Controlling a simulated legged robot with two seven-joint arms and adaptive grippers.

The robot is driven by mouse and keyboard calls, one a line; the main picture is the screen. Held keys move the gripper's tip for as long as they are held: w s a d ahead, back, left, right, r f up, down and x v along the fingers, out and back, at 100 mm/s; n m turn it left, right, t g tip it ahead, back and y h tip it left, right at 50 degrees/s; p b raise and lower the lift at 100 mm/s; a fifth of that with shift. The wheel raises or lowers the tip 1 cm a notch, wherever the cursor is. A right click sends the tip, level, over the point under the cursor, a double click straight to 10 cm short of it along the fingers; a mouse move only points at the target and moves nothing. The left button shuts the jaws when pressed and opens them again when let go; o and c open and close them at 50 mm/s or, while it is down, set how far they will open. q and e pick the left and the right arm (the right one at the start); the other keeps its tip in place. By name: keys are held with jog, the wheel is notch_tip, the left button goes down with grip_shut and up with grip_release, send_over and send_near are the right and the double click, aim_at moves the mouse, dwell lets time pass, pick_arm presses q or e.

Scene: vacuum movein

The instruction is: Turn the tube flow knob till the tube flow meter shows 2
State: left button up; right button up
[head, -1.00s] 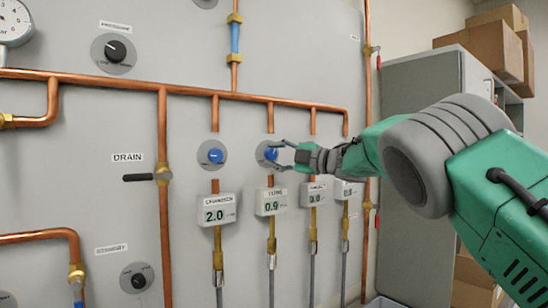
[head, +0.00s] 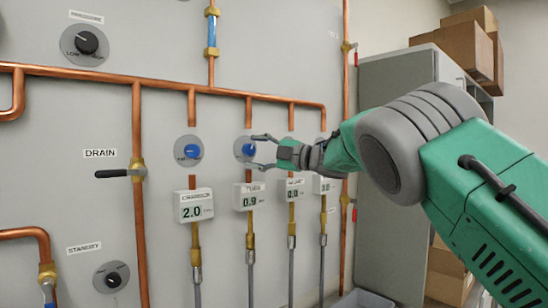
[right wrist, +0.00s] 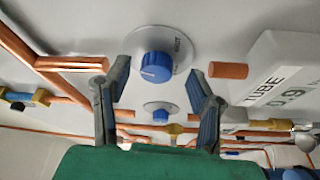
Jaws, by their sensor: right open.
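The tube flow knob (head: 245,149) is a blue knob on a grey round plate, second in the row of knobs on the wall panel. The tube flow meter (head: 250,197) below it reads 0.9. My right gripper (head: 258,151) is open at this knob, its fingers pointing at the panel. In the right wrist view the knob (right wrist: 156,66) lies ahead between the two open fingers (right wrist: 160,88), with a gap on each side. The tube meter (right wrist: 275,85) shows at the right there. My left gripper is not in view.
The first blue knob (head: 188,151) sits left, above a meter (head: 193,206) reading 2.0. Copper pipes (head: 170,83) cross the panel above and between knobs. A drain lever (head: 120,174) is farther left. A grey cabinet (head: 395,90) with cardboard boxes (head: 455,45) stands right.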

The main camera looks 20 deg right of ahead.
jog(key=v, duration=1)
jog(key=shift+s+d, duration=0.25)
jog(key=shift+d, duration=0.05)
jog(key=shift+f, duration=0.1)
jog(key=shift+f, duration=0.1)
